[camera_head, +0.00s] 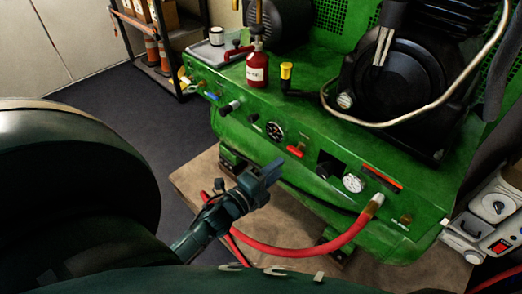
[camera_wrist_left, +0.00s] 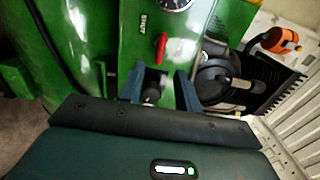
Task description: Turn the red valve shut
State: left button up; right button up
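The red valve handle (camera_head: 295,151) is a small lever on the front panel of the green machine (camera_head: 245,112), just right of a round gauge. In the left wrist view the red handle (camera_wrist_left: 161,46) stands out from the green panel, beyond the fingertips. My left gripper (camera_head: 268,174) is in front of the panel, below and left of the handle, apart from it. In the left wrist view its two fingers (camera_wrist_left: 160,82) are spread with a gap between them, and a dark knob shows through the gap. My right gripper is not in view.
A red hose (camera_head: 345,237) runs from the panel's right end down below my left gripper. A red bottle (camera_head: 257,68) and a yellow-capped fitting (camera_head: 286,74) stand on the machine's top. A white device (camera_head: 492,205) is at the right edge. Dark floor is clear at left.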

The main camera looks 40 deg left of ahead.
pick_arm(q)
jog(key=s, duration=0.5)
jog(key=shift+s+a, duration=0.25)
jog(key=shift+a, duration=0.15)
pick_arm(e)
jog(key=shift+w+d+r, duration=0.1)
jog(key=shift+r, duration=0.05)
